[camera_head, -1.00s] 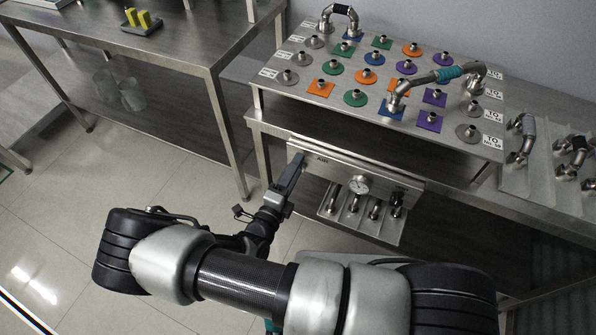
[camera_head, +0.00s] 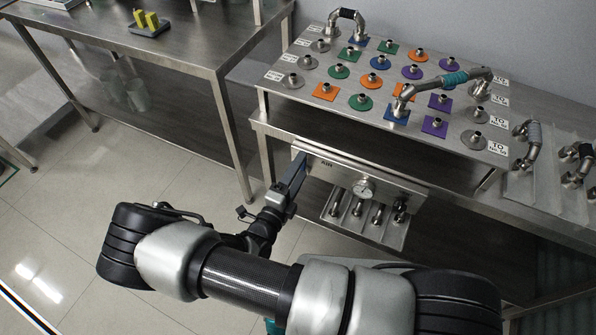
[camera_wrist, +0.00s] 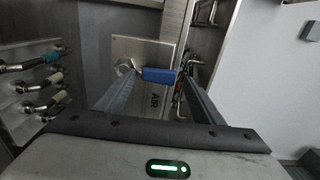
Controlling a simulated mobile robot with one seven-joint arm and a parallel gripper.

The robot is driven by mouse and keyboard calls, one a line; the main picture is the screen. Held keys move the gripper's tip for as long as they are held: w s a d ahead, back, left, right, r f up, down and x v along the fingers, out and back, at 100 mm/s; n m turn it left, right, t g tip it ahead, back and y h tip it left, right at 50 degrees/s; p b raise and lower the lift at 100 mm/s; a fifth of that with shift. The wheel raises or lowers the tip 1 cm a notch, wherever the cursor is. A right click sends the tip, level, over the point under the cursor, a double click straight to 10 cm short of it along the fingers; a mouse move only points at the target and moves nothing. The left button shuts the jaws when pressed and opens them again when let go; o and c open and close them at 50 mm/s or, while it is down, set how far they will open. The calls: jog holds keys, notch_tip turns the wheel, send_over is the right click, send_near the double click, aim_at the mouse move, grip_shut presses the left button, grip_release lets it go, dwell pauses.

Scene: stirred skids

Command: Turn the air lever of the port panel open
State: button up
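The port panel (camera_head: 345,166) is a metal plate marked AIR on the front of the bench, below the tilted top. In the wrist view the panel (camera_wrist: 148,50) carries a hex fitting with a blue air lever (camera_wrist: 158,74), its handle pointing right across the picture above the AIR lettering. My gripper (camera_wrist: 158,98) is open, with one finger on each side of the blue lever. A gap shows between the lever and each finger; I cannot tell their depth. In the head view my gripper (camera_head: 298,172) is at the panel's left end and hides the lever.
Another steel table (camera_head: 190,50) stands at the left. The floor between is clear.

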jog(key=v, duration=1.7)
jog(key=shift+s, duration=0.15)
jog(key=shift+a, duration=0.1)
